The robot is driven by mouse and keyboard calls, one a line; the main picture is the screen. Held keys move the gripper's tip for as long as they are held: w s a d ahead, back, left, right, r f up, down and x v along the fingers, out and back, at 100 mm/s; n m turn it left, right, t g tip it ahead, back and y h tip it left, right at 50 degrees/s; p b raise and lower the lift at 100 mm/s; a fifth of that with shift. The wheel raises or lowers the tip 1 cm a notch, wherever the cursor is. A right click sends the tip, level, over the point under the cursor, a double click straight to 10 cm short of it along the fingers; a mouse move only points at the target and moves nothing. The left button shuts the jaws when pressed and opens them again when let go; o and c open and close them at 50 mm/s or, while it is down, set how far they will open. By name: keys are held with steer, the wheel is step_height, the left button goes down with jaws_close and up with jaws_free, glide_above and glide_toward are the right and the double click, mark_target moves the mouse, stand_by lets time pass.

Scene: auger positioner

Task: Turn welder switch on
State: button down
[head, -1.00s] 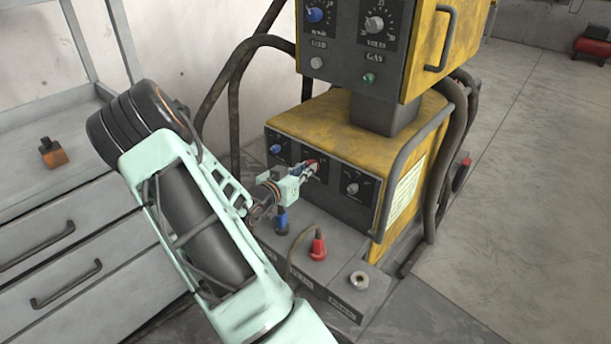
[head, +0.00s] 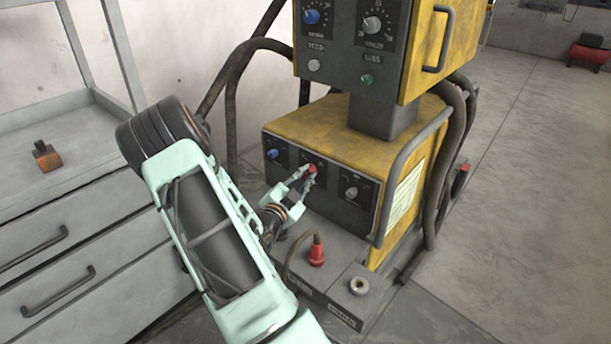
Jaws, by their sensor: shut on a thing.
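The yellow and grey welder (head: 345,135) stands right of centre. Its lower front panel carries a red switch (head: 312,169) in the middle, between a blue knob (head: 273,154) and a grey knob (head: 352,191). My gripper (head: 308,177) is in front of this panel, with its fingertips at the red switch, one on either side of it. The fingers are shut on the switch. The fingertips partly cover the switch, so its exact angle is hard to tell.
Below the panel a red plug (head: 317,251) with a cable and a metal socket (head: 359,286) sit on the ledge. Thick hoses (head: 232,110) loop left of the welder. A drawer cabinet (head: 60,215) stands at the left.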

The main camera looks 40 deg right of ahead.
steer(key=shift+f+m, duration=0.1)
steer(key=shift+m, duration=0.4)
steer(key=c, duration=1.9)
jaws_free()
steer(key=shift+c, duration=0.2)
steer(key=v, duration=1.2)
